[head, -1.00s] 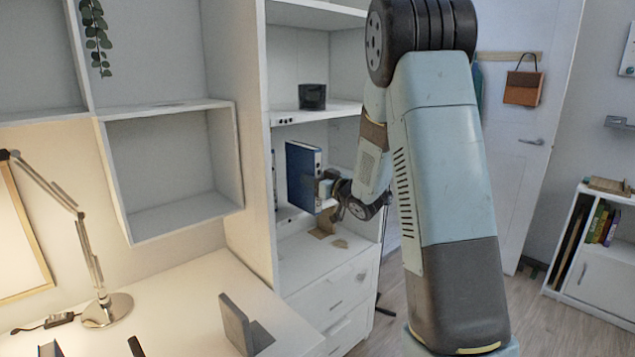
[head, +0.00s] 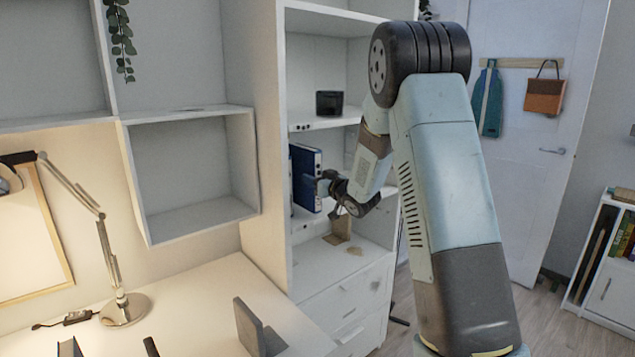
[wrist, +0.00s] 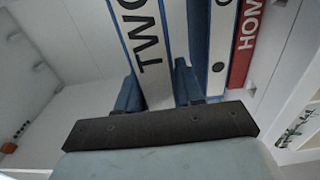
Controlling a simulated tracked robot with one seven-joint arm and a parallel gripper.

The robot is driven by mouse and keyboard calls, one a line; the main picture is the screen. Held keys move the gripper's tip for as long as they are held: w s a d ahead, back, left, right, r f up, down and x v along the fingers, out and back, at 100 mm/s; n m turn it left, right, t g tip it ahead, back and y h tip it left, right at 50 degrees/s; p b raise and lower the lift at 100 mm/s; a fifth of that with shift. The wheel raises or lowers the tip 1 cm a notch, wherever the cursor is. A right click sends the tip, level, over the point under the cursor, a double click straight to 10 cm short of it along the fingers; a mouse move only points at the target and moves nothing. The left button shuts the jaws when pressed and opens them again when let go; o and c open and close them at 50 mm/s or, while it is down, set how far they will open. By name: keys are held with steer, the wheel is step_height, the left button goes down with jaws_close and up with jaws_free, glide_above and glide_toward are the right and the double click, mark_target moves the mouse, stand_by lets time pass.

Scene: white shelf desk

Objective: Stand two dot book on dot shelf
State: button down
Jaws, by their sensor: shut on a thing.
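A blue book (head: 306,178) stands upright at the middle shelf bay of the white shelf unit, partly hidden by the unit's side panel. My gripper (head: 324,186) is shut on its spine side. In the wrist view the held book (wrist: 146,50) has a white spine with blue edges and the letters "TWO", between my two blue fingers (wrist: 158,90). The shelf board (head: 304,224) below it carries small dark dots on its front edge. Whether the book's bottom touches that board I cannot tell.
In the wrist view, a white-spined book with a dark dot (wrist: 219,55) and a red book (wrist: 245,45) stand right of the held book. A black container (head: 329,103) sits on the dotted shelf (head: 318,124) above. A desk lamp (head: 121,305) stands at left.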

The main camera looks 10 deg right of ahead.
steer(key=w+a+f, duration=0.1)
steer(key=w+a, duration=0.1)
steer(key=w, duration=0.3)
steer(key=shift+a+f, duration=0.2)
steer(key=shift+a, duration=0.15)
stand_by(0.3)
steer(key=shift+w, duration=0.1)
steer(key=c, duration=0.6)
jaws_free()
steer(key=shift+c, duration=0.2)
steer(key=shift+f, duration=0.1)
steer(key=v, duration=1.3)
steer(key=shift+s, duration=0.45)
steer(key=shift+d, duration=0.1)
